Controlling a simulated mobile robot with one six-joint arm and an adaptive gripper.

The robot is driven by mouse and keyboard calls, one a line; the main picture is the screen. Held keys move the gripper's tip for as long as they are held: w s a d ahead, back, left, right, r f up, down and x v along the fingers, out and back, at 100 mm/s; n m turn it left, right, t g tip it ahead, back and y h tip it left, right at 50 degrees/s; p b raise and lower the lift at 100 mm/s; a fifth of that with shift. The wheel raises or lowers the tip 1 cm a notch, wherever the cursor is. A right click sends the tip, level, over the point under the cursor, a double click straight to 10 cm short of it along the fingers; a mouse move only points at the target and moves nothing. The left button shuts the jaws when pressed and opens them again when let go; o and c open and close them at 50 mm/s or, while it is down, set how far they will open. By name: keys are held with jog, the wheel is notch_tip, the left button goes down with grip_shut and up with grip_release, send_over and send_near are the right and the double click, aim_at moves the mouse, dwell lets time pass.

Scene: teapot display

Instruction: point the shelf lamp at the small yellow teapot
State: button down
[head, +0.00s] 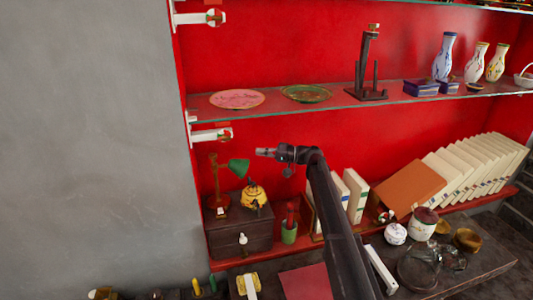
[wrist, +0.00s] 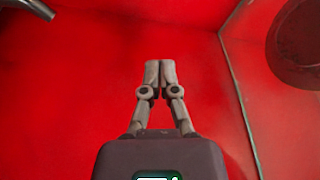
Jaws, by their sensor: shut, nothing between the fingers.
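The shelf lamp (head: 217,182) stands on a dark box at the left of the lower shelf, with a reddish-brown stem and a green shade (head: 238,167). The shade tilts out to the right, above the small yellow teapot (head: 253,196), which sits on the same box. My gripper (head: 262,152) is just right of the shade in the head view and slightly above it, pointing left. I cannot tell whether it touches the shade. In the wrist view my gripper (wrist: 159,66) has its fingers together, with nothing between them, before the red back wall. The lamp and teapot do not clearly show there.
The dark box (head: 238,234) bears the lamp and teapot. A glass shelf (head: 350,102) with plates and vases runs above my gripper. A green cup (head: 289,232) and books (head: 357,195) stand to the right. A grey wall (head: 90,140) closes the left.

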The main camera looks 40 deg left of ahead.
aim_at(230, 166)
jog(key=s+a, duration=0.1)
jog(key=s, duration=0.5)
jog(key=shift+s+f+b, duration=0.15)
jog(key=shift+f+b, duration=0.15)
jog(key=shift+s+a, duration=0.1)
dwell(0.3)
